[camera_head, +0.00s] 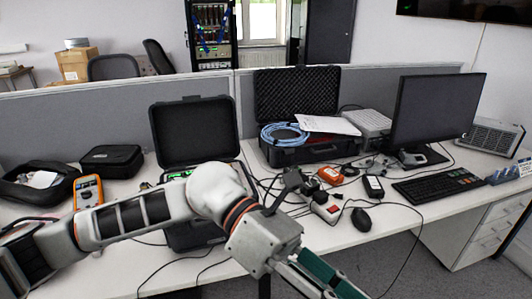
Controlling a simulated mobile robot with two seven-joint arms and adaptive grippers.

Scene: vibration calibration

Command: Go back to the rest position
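My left arm comes in from the left and bends over the front of the desk. Its grey end block hangs at lower centre. Two long parts, one dark green and one pale, run from it toward the bottom edge. They appear to belong to my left gripper (312,280), whose tips are cut off or unclear, so I cannot tell whether it is open or holds anything. My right gripper is not in view. The arm partly hides an open black case (193,130) on the desk (130,268).
An orange multimeter (88,191) and black pouches lie at the left. A larger open case (296,96) with blue cable stands behind. A monitor (434,108), keyboard (438,186) and mouse (361,219) are at the right. Loose cables and small devices clutter the middle.

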